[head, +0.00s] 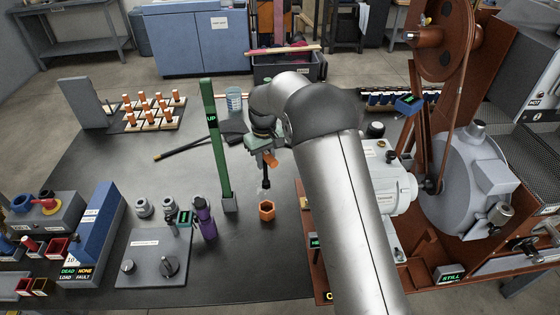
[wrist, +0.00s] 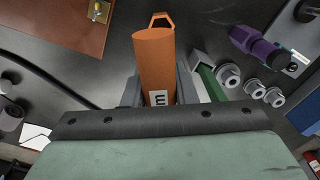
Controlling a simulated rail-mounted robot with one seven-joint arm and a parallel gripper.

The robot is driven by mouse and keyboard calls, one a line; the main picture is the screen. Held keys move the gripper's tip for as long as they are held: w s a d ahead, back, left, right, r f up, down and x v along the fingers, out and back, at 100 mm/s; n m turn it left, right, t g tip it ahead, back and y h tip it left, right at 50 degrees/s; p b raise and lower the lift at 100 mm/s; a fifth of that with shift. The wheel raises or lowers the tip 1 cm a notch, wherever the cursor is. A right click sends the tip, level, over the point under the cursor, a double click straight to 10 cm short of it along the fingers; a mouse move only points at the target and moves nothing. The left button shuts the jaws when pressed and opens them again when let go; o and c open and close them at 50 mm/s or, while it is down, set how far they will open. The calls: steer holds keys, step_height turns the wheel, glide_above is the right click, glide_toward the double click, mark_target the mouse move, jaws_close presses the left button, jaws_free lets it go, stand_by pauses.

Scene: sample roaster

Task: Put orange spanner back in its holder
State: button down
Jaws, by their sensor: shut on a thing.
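The orange spanner has an orange handle (head: 271,160) and a dark shaft pointing down. My gripper (head: 266,152) is shut on the handle and holds it above the dark bench. In the wrist view the orange handle (wrist: 154,62) stands between the fingers, with a white label marked "m". An orange hexagonal open cup (head: 267,210), which looks like the holder, stands on the bench below the shaft tip, apart from it. In the wrist view its rim (wrist: 162,16) shows just beyond the handle, which partly hides it. The spanner's tip is hidden in the wrist view.
A tall green post (head: 216,150) stands close left of my gripper. A purple tool (head: 204,217) and a grey plate with knobs (head: 150,258) are further left. The brown machine base (head: 312,220) lies to the right. Bench around the orange cup is clear.

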mark_target(265, 173)
steer(key=shift+a, duration=0.2)
steer(key=shift+f+b, duration=1.95)
steer(key=shift+f, duration=1.1)
steer(key=shift+f+b, duration=2.2)
steer(key=shift+f, duration=1.45)
steer(key=shift+f+b, duration=0.95)
steer(key=shift+f, duration=0.3)
steer(key=c, duration=1.1)
jaws_free()
